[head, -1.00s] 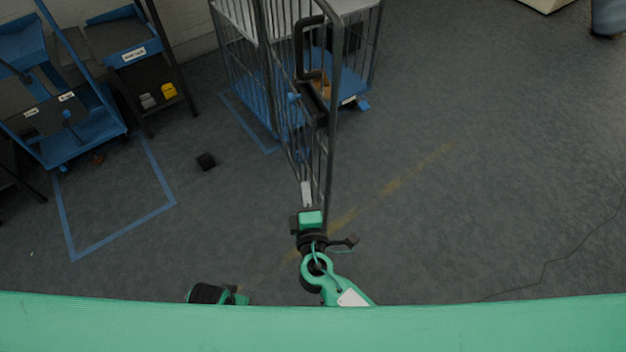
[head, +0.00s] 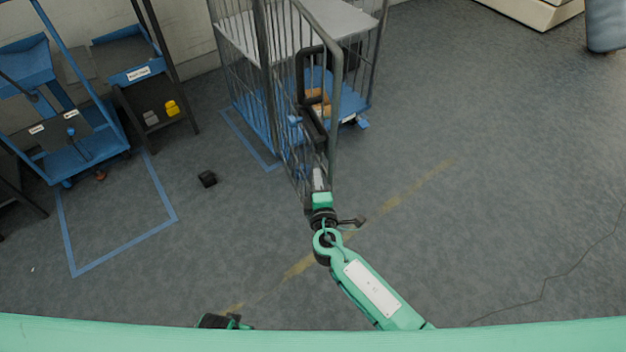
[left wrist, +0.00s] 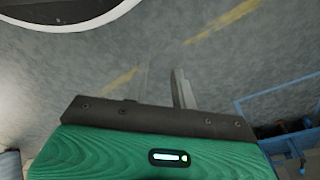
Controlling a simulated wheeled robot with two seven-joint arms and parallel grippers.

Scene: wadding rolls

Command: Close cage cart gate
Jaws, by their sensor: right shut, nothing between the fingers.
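The cage cart (head: 240,75), with grey wire walls and a blue base, stands at the upper middle of the head view. Its barred gate (head: 335,110) stands swung out towards me, seen nearly edge-on, with a black handle (head: 302,78) on it. My right gripper (head: 319,178) is shut and empty at the gate's lower near end in the picture; I cannot tell whether it touches the bars. Part of my left arm shows at the bottom edge. In the left wrist view a grey finger of my left gripper (left wrist: 182,88) points over the floor; its opening is unclear.
Brown items (head: 318,103) lie inside the cart. A blue trolley (head: 80,150) and a dark shelf rack (head: 150,100) stand at the left. The floor right of the cart is largely clear.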

